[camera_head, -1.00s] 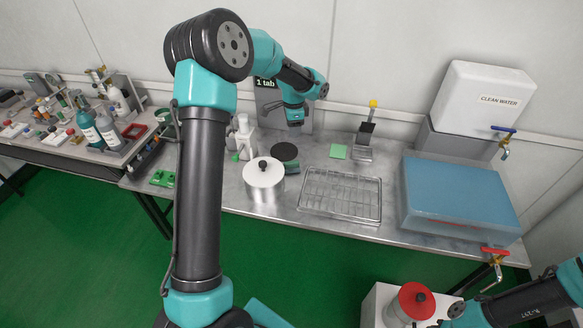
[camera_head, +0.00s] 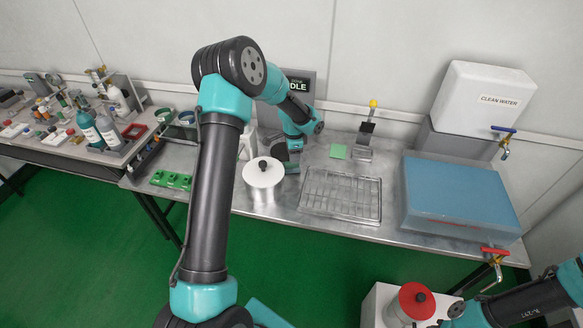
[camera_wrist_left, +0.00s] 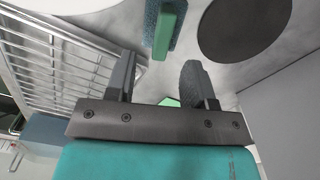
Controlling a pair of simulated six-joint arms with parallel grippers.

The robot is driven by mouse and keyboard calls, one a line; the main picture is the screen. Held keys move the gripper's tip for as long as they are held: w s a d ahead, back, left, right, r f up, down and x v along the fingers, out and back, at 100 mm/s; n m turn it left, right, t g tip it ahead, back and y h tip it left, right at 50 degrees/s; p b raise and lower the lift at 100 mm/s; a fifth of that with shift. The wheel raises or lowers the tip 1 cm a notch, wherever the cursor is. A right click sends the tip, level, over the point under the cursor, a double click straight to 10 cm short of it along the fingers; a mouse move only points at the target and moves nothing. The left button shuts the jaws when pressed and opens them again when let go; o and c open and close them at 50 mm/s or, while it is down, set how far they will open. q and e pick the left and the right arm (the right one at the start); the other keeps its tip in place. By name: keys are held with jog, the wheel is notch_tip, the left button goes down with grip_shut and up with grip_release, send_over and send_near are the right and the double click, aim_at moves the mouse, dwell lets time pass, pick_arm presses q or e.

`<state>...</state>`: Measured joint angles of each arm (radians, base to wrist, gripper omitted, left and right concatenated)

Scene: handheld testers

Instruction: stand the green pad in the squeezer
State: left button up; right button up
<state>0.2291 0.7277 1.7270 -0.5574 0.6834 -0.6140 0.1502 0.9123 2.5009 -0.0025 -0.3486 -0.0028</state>
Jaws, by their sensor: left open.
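A thick green pad with a blue-grey layer (camera_wrist_left: 165,25) shows at the top of the left wrist view, ahead of my left fingertips and beside a dark disc. My left gripper is open and empty in the wrist view (camera_wrist_left: 157,75), apart from the pad. A flat light green square (camera_head: 338,151) lies on the table. The squeezer (camera_head: 365,134), with a yellow knob, stands upright behind it. My right gripper is out of view.
A steel pot with a white lid (camera_head: 264,175) stands in front of the left gripper. A wire rack (camera_head: 340,195) lies to its right. A blue-topped tank (camera_head: 460,190) is farther right. The dark disc (camera_wrist_left: 245,25) shows in the wrist view.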

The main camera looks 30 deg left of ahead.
aim_at(292, 166)
pick_arm(q)
jog(key=shift+f, duration=0.1)
jog(key=shift+w+d+f, duration=0.1)
jog(key=shift+w+f, duration=0.05)
jog(key=shift+f, duration=1.15)
jog(key=shift+w+d+f, duration=0.1)
jog(key=shift+w+f, duration=0.05)
jog(key=shift+f, duration=1.1)
jog(key=shift+c, duration=0.2)
grip_shut()
